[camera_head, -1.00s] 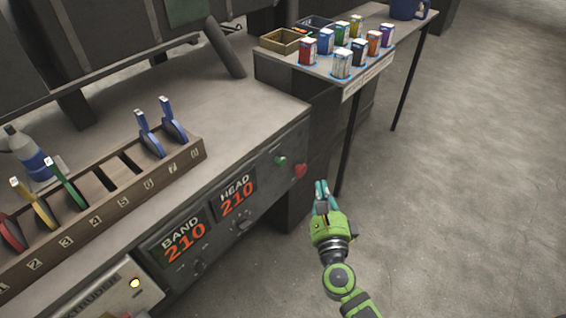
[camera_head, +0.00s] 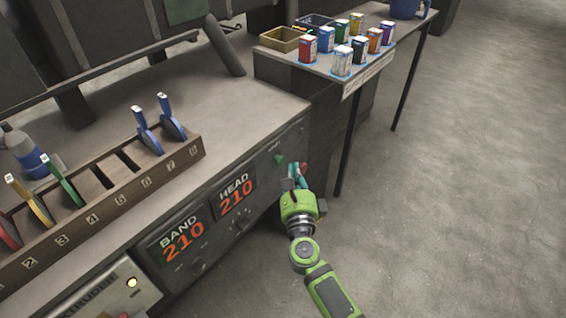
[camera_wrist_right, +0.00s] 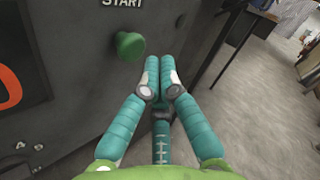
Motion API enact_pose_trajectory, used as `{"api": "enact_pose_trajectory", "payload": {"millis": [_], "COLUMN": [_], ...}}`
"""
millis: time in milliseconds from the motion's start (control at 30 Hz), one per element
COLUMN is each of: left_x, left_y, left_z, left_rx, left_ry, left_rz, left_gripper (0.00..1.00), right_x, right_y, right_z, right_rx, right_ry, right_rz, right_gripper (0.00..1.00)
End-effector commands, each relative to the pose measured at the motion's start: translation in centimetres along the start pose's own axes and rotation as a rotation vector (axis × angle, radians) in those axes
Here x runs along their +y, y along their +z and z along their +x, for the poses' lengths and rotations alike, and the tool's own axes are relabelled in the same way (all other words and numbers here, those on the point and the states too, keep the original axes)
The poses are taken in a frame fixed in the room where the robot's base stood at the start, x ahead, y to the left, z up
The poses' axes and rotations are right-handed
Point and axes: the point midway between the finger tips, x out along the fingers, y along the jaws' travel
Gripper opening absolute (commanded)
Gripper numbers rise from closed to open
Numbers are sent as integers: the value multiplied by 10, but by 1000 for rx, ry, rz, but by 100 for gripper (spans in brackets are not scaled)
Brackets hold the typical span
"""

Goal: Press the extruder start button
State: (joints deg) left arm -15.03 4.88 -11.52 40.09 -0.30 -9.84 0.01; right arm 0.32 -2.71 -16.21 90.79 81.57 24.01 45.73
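The extruder start button is a green round knob (camera_head: 279,158) on the dark front panel in the head view. In the right wrist view the green button (camera_wrist_right: 130,45) sits under the word START, up and left of the fingertips. My right gripper (camera_head: 297,172) is at the panel's right end, just right of and below the green button. Its teal fingers (camera_wrist_right: 163,75) are shut together with nothing between them, and they appear apart from the green button. A red button (camera_head: 303,169) is mostly hidden behind the fingers. My left gripper is not in view.
The panel carries BAND (camera_head: 184,240) and HEAD (camera_head: 236,194) displays reading 210. A wooden rack (camera_head: 110,210) with coloured levers stands on the bench. A side table (camera_head: 335,74) holds small cartons and bins. The floor (camera_head: 460,200) at right is clear.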

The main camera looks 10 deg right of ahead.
Motion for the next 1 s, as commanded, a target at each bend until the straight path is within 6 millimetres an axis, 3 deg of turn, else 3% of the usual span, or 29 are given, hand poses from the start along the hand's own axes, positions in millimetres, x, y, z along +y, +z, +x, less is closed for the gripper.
{"api": "enact_pose_trajectory", "payload": {"millis": [1000], "left_x": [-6], "left_y": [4], "left_z": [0], "left_rx": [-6], "left_ry": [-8], "left_rz": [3], "left_gripper": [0], "right_x": [2], "right_y": [2], "right_z": [2], "right_rx": [0], "right_ry": [1], "right_rz": [-1], "right_gripper": [0]}}
